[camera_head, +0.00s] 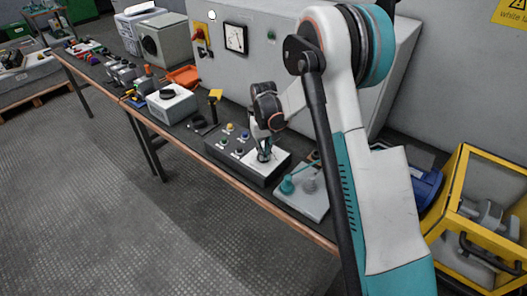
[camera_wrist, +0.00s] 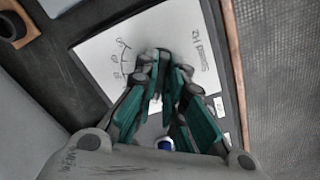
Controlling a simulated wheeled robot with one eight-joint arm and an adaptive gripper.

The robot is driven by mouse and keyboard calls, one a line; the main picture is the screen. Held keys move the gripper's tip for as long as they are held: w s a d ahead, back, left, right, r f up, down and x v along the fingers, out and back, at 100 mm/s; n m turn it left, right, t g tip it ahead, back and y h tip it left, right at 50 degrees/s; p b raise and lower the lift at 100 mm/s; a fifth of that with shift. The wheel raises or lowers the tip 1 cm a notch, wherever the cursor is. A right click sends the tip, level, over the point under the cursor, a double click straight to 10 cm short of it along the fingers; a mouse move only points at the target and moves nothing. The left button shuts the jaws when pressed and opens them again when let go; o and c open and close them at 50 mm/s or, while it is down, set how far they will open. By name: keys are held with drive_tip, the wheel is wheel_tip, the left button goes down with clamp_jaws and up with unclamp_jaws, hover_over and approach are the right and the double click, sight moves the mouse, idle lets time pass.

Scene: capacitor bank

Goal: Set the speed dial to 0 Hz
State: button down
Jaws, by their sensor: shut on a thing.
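The speed panel is a white plate (camera_wrist: 190,35) at the end of a dark control box (camera_head: 228,160). In the wrist view it carries lettering along one side and an arc of small scale marks (camera_wrist: 122,55) on the other. My gripper (camera_head: 263,156) points down onto this plate. In the wrist view my gripper (camera_wrist: 163,58) has its teal-and-dark fingers closed together at the tips over the plate's middle, shut on the speed dial. The fingers hide most of the dial, so I cannot read its setting.
Several coloured buttons (camera_head: 231,127) sit on the box left of the plate. A yellow-topped post (camera_head: 215,95) and a white box with a round black part (camera_head: 171,103) stand farther left. A grey plate with a teal part (camera_head: 287,185) lies close on the right.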

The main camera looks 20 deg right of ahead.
drive_tip(key=shift+n, duration=0.5)
drive_tip(key=c, duration=1.7)
unclamp_jaws()
wheel_tip(320, 180, up, 12)
